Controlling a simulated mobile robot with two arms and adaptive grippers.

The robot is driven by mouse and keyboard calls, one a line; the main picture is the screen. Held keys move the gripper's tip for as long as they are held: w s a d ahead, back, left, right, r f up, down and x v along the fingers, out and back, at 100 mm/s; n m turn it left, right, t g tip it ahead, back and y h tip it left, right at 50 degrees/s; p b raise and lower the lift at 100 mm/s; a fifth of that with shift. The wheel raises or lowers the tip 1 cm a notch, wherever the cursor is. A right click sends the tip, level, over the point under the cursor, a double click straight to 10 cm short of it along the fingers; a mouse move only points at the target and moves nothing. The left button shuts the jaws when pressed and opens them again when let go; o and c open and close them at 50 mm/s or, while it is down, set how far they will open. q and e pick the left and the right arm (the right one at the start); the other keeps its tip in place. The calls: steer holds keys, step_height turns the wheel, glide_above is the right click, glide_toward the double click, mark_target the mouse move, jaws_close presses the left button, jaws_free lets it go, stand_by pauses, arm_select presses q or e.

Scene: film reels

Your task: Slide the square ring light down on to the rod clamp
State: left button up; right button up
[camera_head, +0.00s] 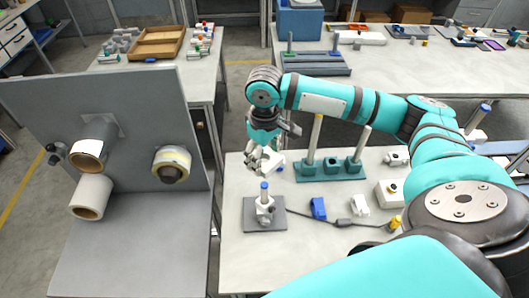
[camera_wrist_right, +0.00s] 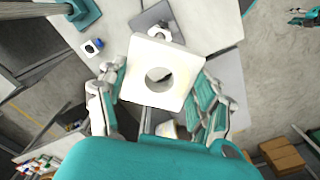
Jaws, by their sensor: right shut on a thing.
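The square ring light (camera_wrist_right: 178,52) is a thick white square plate with a round hole. My right gripper (camera_wrist_right: 160,95) is shut on it, one finger at each side. In the head view the right gripper (camera_head: 262,155) is above and behind the rod clamp, and the light is largely hidden by the fingers. The rod clamp (camera_head: 265,207) is white, on a short upright rod with a blue top, on a grey base plate (camera_head: 250,224). In the wrist view the clamp is partly hidden beyond the light. A small teal and dark piece, seemingly my left gripper (camera_wrist_right: 301,18), shows at top right.
A teal stand (camera_head: 332,168) with tall upright rods is right of the gripper. A blue clip (camera_head: 318,208), a white clip (camera_head: 359,205) and a cable lie right of the base plate. A grey panel with tape rolls (camera_head: 172,163) stands at left.

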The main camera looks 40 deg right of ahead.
mark_target(265, 184)
steer(key=shift+f+b, duration=0.3)
steer(key=shift+f, duration=1.5)
steer(key=shift+f, duration=0.15)
steer(key=shift+f+b, duration=0.55)
steer(key=shift+f, duration=1.85)
steer(key=shift+f+b, duration=0.6)
steer(key=shift+f, duration=1.85)
steer(key=shift+f, duration=0.1)
steer(key=shift+f+b, duration=0.8)
steer(key=shift+f, duration=1.55)
